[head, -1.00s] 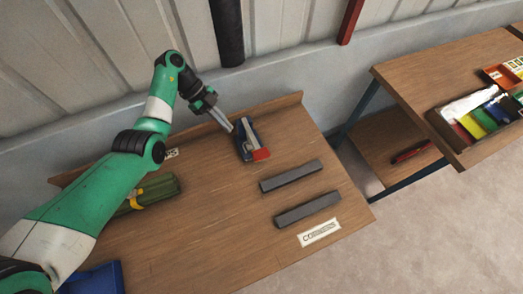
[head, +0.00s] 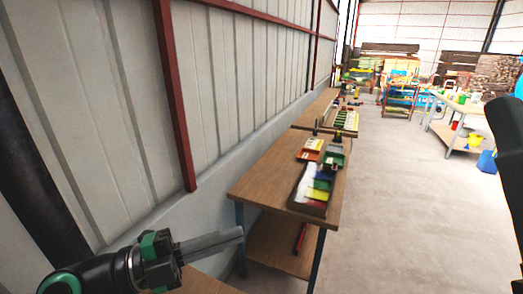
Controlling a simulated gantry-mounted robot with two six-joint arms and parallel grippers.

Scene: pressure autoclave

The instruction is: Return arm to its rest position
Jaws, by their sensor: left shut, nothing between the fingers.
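My left arm comes in at the bottom left of the head view, green and black. Its gripper (head: 212,243) points right, with the grey fingers together and nothing held between them. It is above the corner of a wooden bench (head: 206,284), of which only a small part shows at the bottom edge. My right gripper is not in view; a dark shape at the right edge cannot be made out.
A wooden table (head: 262,186) stands ahead, holding a tray of coloured items (head: 313,204) and an orange bin (head: 313,144). A red object (head: 300,238) lies on its lower shelf. A panelled wall (head: 125,120) runs along the left.

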